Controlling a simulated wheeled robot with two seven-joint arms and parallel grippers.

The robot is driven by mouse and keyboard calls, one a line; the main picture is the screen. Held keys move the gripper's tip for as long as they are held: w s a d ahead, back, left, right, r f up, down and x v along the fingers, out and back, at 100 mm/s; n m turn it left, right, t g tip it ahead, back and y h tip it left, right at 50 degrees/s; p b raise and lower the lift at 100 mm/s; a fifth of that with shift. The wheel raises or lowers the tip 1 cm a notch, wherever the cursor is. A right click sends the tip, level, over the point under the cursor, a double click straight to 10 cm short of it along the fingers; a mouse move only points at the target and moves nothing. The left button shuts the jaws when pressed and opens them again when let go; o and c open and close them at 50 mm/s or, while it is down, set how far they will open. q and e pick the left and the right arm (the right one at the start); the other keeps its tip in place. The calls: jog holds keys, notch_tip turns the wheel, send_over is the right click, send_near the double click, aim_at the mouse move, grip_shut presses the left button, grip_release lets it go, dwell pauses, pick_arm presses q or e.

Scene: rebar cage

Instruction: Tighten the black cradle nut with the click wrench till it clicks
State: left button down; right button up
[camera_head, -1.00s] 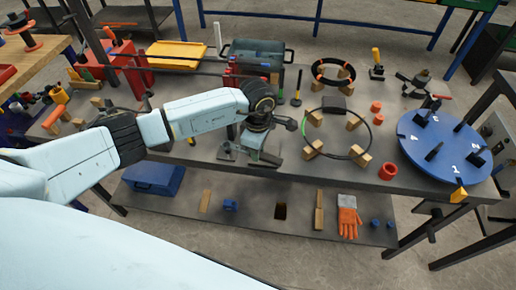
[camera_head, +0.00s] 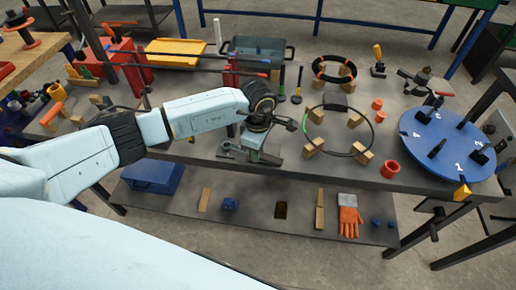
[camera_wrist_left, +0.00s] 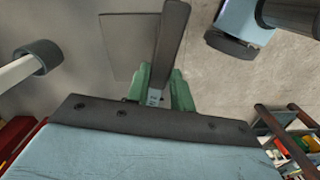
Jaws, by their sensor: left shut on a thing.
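My left gripper (camera_head: 256,157) reaches over the front middle of the grey bench, pointing down. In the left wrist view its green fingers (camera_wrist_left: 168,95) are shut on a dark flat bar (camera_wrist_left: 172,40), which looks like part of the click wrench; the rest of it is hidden. A small metal fixture with a dark part (camera_head: 228,150) is just left of the fingers in the head view. I cannot make out the black cradle nut, nor whether the held bar touches anything. My right gripper is not in view.
A grey-blue bin (camera_head: 262,50) and yellow tray (camera_head: 172,52) stand behind. A lower shelf (camera_head: 265,228) holds gloves.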

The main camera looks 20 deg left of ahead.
pick_arm(q)
jog(key=shift+f+b, duration=0.3)
jog(key=shift+f, duration=0.05)
dwell(0.4)
jog(key=shift+s+m, duration=0.5)
jog(key=shift+m, duration=0.2)
jog(key=shift+s+a+m, duration=0.3)
jog(key=shift+s+m, duration=0.5)
jog(key=shift+m, duration=0.15)
jog(key=shift+s+a+m, duration=0.35)
jog(key=shift+s+m, duration=0.4)
jog(key=shift+m, duration=0.15)
jog(key=shift+s+a+m, duration=0.3)
jog(key=shift+s+m, duration=0.5)
jog(key=shift+m, duration=0.15)
jog(key=shift+w+d+b, duration=0.1)
jog(key=shift+b, duration=0.2)
jog(key=shift+w+n, duration=0.15)
jog(key=shift+n, duration=0.15)
